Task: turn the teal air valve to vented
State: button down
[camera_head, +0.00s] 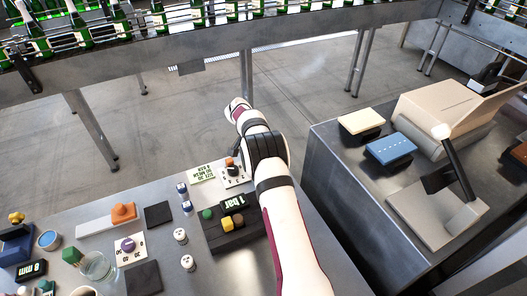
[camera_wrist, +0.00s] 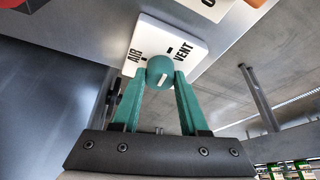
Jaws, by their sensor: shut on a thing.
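The teal air valve (camera_wrist: 160,70) is a round knob with a short white mark on its face, in the wrist view. It sits on a white plate (camera_wrist: 190,62) lettered AIR on the left and VENT on the right, with black tick marks. My gripper (camera_wrist: 159,78) has its two teal fingers closed on either side of the knob. I cannot tell for sure which label the white mark points to. In the head view the valve and fingertips are hidden; my arm reaches past the bench's back edge.
A control box (camera_head: 235,232) with a "1 bar" display and colored buttons stands beside my arm. A bottle conveyor (camera_head: 170,50) runs behind. A steel cabinet (camera_head: 345,200) stands right. Open floor lies between bench and conveyor.

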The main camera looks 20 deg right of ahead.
jog(key=shift+m, duration=0.5)
jog(key=shift+c, duration=2.2)
grip_release()
jog(key=shift+r, duration=0.1)
jog(key=v, duration=1.5)
jog(key=shift+r, duration=0.3)
jog(key=shift+w+a, duration=0.15)
jog(key=shift+a, duration=0.05)
